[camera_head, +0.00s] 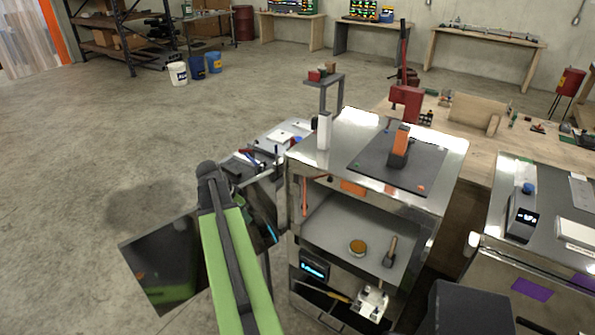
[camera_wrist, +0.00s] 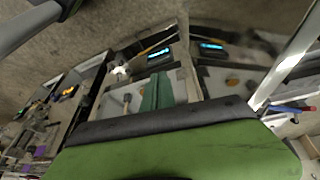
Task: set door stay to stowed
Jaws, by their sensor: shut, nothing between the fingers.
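A metal cabinet (camera_head: 330,235) stands right of centre in the head view, its front open onto a shelf. A dark, glossy panel (camera_head: 160,265), apparently its door swung out, lies to the left behind my green arm. A thin orange-red upright rod (camera_head: 305,197) shows at the opening's left side. I cannot tell whether it is the door stay or how the stay is set. In the wrist view the cabinet's lit display (camera_wrist: 160,57) shows, apparently repeated as a reflection.
A round tin (camera_head: 357,247) and a brush-like tool (camera_head: 390,252) are on the shelf. An orange-topped tool (camera_head: 400,145) stands on the cabinet top. A wooden workbench (camera_head: 480,140) is behind, another metal unit (camera_head: 540,255) at right. The floor at left is clear.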

